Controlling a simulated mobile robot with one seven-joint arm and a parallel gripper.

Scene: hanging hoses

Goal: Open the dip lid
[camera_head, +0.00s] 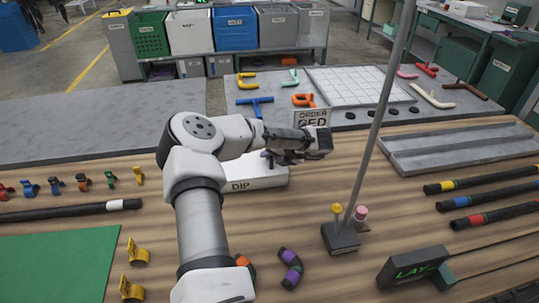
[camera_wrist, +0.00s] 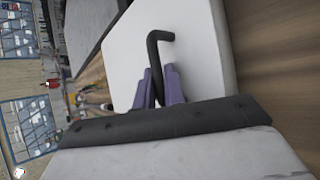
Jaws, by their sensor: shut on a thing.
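The white box labelled DIP (camera_head: 240,184) stands on the wooden bench behind my arm. Its pale top is partly hidden by my arm, and I cannot tell whether the lid is raised. My gripper (camera_head: 283,157) is over the box's right part. In the wrist view, a broad white surface (camera_wrist: 200,40), probably the lid, carries a black bent handle (camera_wrist: 158,42). The purple fingers of my gripper (camera_wrist: 160,87) are on either side of the handle's straight part and shut on it. The bent end sticks out beyond the fingertips.
A thin grey pole (camera_head: 378,125) rises from a dark base (camera_head: 340,238) to the right of the box. An ORDER sign (camera_head: 312,118) stands behind my gripper. A grey tray (camera_head: 455,150) lies right.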

